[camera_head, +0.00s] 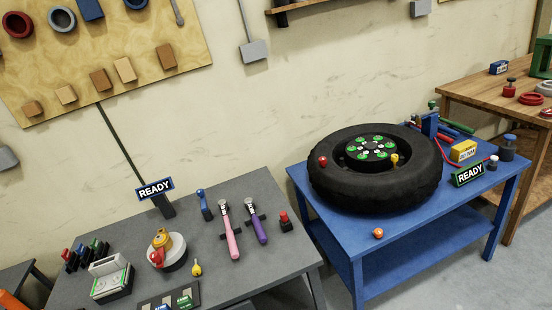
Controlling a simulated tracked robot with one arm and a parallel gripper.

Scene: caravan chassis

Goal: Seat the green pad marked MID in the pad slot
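A small green pad (185,302) with pale lettering, too small to read for certain, lies on a dark tray (192,288) at the front edge of the grey table. A blue pad (162,306) lies to its left, cut by the bottom edge of the picture. A grey block-like fixture (112,288) with a light, green-marked top stands to the left of the tray. I cannot tell whether it holds the pad slot; no slot shows clearly. My gripper is not in view.
The grey table (276,235) also carries pink (230,235) and purple (256,223) handled tools, a round base with an orange-and-red part (162,246) and a READY sign (155,188). A blue table (342,248) with a tyre (330,185) stands to the right.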

